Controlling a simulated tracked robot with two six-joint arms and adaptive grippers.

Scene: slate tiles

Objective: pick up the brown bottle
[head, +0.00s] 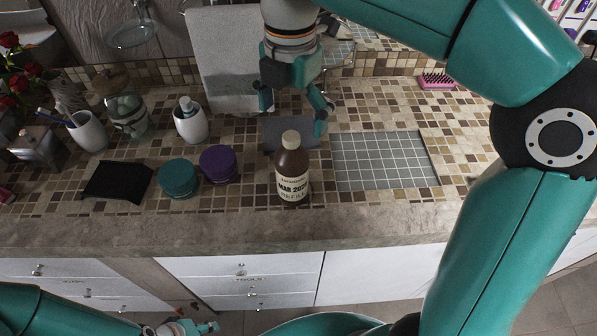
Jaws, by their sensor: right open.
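The brown bottle (292,172) stands upright near the front edge of the tiled counter, with a pale cap and a label reading "MAR 2026" and "REFILL". My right gripper (294,110) points down just behind and above the bottle, its fingers apart and empty. Its right finger shows close to the bottle's cap, and I cannot tell if they touch. My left gripper (195,328) is low at the bottom edge, in front of the drawers and far below the counter top; its jaws are too small and partly cut off to judge.
Teal (178,178) and purple (219,164) round tubs and a black cloth (117,182) lie left of the bottle. A grey grid mat (384,162) lies right, bare.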

